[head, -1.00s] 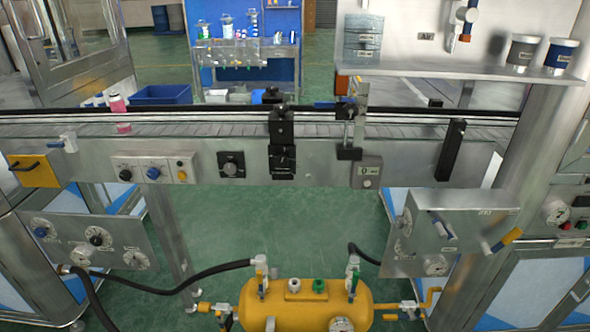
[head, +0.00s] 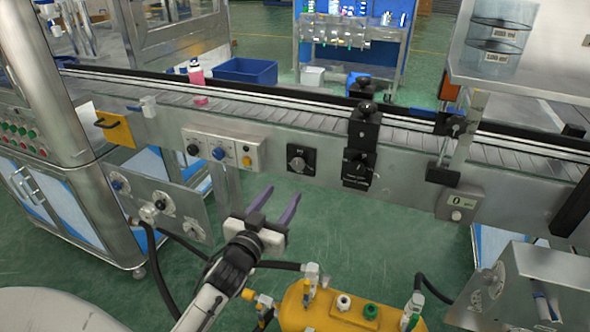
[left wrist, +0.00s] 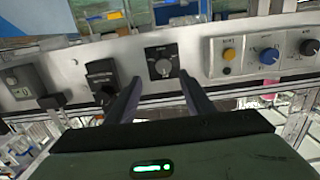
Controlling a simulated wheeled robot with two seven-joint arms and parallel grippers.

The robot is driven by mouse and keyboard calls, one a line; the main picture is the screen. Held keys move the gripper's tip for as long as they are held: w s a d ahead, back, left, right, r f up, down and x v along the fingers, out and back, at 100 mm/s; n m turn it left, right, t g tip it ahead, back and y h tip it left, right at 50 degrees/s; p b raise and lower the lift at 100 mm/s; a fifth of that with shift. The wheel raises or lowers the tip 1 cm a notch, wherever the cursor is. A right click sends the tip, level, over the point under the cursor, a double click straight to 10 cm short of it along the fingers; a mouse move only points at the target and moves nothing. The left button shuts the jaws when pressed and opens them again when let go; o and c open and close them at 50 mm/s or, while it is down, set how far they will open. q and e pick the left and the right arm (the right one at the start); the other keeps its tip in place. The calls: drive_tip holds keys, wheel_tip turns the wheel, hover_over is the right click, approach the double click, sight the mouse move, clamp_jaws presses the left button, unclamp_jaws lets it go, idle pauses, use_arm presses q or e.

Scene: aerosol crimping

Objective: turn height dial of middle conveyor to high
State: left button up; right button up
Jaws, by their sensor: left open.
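A black square plate with a grey dial knob (head: 298,163) sits on the front of the middle conveyor (head: 270,133). Right of it hangs a black unit with another dial (head: 357,169). Their labels are too small to read, so I cannot tell which is the height dial. My left gripper (head: 281,205) is open and empty, below and in front of the square plate, apart from it. In the left wrist view the square plate's dial (left wrist: 163,66) shows beyond and between the open fingertips (left wrist: 160,80). The black unit (left wrist: 103,80) is to its left. My right gripper is not in view.
A button panel (head: 222,150) is on the conveyor front, left of the square plate. A yellow tank (head: 340,308) with valves and hoses stands low at the front. Green floor lies open below.

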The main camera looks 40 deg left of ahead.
sight(297, 165)
use_arm(q)
drive_tip(key=x, duration=0.3)
drive_tip(key=r+x, duration=0.1)
drive_tip(key=x, duration=0.7)
drive_tip(key=shift+s+a+r, duration=0.1)
drive_tip(key=shift+a+r, duration=0.15)
drive_tip(key=shift+a, duration=0.05)
drive_tip(key=c, duration=1.1)
drive_tip(key=shift+o, duration=0.3)
